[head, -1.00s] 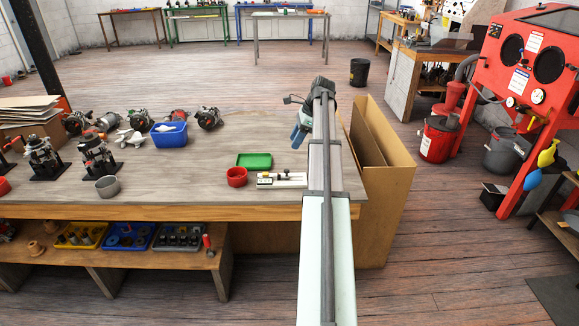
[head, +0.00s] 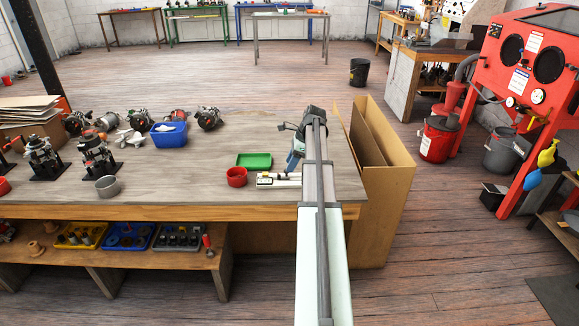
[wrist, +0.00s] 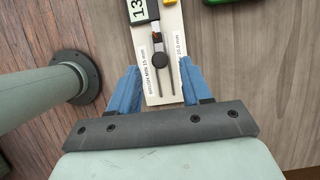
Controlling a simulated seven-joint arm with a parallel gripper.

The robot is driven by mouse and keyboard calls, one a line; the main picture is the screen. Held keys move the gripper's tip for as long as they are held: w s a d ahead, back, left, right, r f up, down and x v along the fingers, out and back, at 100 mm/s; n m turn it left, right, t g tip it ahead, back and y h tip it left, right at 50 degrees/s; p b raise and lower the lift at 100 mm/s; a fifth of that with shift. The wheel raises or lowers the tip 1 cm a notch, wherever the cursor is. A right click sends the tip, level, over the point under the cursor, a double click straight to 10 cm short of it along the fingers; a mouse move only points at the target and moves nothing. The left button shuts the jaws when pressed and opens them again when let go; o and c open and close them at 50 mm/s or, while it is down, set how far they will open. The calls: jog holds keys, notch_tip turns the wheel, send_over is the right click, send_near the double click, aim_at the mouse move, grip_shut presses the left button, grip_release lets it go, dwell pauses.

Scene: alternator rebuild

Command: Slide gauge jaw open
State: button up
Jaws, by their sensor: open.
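The gauge (head: 268,180) is a pale plate lying near the front edge of the bench, its right end hidden behind my arm. I cannot tell whether the fingers touch anything. In the head view my gripper (head: 296,158) is over the bench's right end.
A red bowl (head: 237,177) stands just left of the gauge, and a green tray (head: 254,160) lies behind it. A blue bin (head: 169,135) and several alternators are further left. A tall open cardboard box (head: 390,175) stands against the bench's right end.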

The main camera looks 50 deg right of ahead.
jog(key=shift+x, duration=1.05)
grip_shut()
